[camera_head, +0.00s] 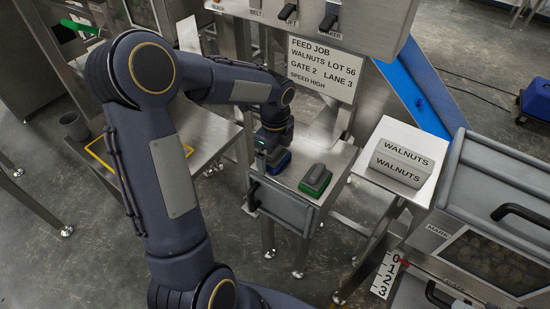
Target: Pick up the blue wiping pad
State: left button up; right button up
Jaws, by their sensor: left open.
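The blue wiping pad (278,163) lies on the small metal stand (340,160) in the middle of the view, with a dark top and a blue edge. My left gripper (272,150) is right above the pad, pointing down, and covers part of it. It is open, but its fingertips are small and dark here, so I cannot tell whether they touch the pad. A green pad (315,180) with a grey-green top lies to the right of the blue one on the same stand. My right gripper does not show.
A sign (322,72) hangs behind the stand. A metal table (200,135) with a yellow outline is at left. A large machine (490,220) fills the right.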

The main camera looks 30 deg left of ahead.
pick_arm(q)
jog(key=shift+c, duration=0.3)
jog(key=c, duration=1)
jog(key=shift+o, duration=0.2)
jog(key=shift+r, duration=0.1)
jog(key=shift+r, duration=0.45)
notch_tip(320, 180, up, 2)
jog(key=shift+r+p, duration=0.25)
jog(key=shift+p, duration=0.25)
jog(key=s+r, duration=0.3)
jog(key=s, duration=0.1)
jog(key=s+d+r+p, duration=0.1)
jog(key=s+r, duration=0.2)
jog(key=s, duration=0.2)
jog(key=s+d+r+p, duration=0.1)
jog(key=s+r, duration=0.2)
jog(key=s, duration=0.2)
jog(key=shift+d+r, duration=0.2)
jog(key=shift+r, duration=0.05)
jog(key=shift+w, duration=0.1)
